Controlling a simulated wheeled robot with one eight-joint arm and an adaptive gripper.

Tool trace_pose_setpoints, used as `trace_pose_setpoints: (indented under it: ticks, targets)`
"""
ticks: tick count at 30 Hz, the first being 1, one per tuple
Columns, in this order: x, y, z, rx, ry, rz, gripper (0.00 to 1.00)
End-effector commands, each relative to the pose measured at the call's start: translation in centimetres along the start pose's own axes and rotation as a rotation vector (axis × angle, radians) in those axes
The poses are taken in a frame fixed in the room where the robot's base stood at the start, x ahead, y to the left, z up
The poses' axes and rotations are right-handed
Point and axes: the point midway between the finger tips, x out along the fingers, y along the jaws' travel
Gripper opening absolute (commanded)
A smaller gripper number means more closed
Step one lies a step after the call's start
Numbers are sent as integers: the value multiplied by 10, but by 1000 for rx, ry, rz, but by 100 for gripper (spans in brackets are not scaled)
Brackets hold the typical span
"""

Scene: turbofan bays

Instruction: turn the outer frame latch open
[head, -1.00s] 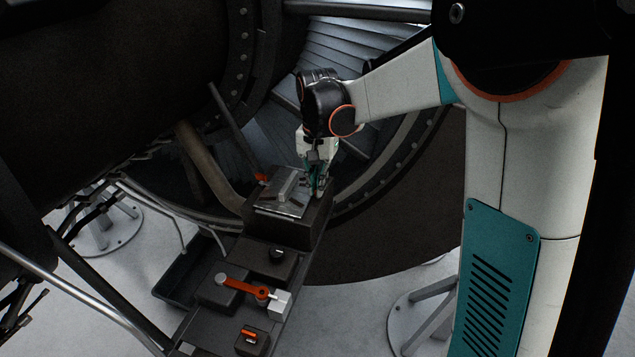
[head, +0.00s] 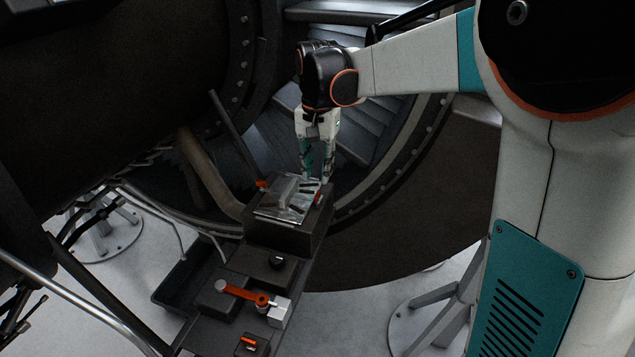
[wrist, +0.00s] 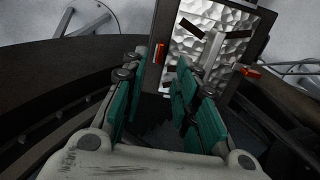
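A dark box (head: 285,238) with a crinkled silver lid (head: 277,212) carries a small orange latch (head: 262,184) at its far left corner and another orange latch (head: 318,197) on its right edge. I cannot tell by marking which is the outer frame latch. My gripper (head: 316,180) is open and empty, pointing down at the box's far end. In the wrist view the two teal fingers (wrist: 158,88) are well apart. The lid shows beyond them, with one red latch (wrist: 159,53) just past the left finger and another (wrist: 249,71) farther right. Neither is held.
Nearer on the bench are a black knob (head: 277,262), a long orange lever (head: 245,294) and a small orange switch (head: 248,346). A dark rod (head: 232,137) rises left of the box. The large fan ring (head: 400,155) stands behind my gripper.

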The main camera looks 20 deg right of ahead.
Motion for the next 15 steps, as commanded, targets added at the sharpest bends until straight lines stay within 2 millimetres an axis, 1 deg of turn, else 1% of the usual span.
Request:
trace_pose_setpoints:
  ticks: [1, 3, 6, 10, 15]
  targets:
    - [-10, 0, 0, 0, 0, 0, 28]
    - [-23, 0, 0, 0, 0, 0, 28]
    - [-37, 0, 0, 0, 0, 0, 28]
    - [-49, 0, 0, 0, 0, 0, 28]
    - [-54, 0, 0, 0, 0, 0, 28]
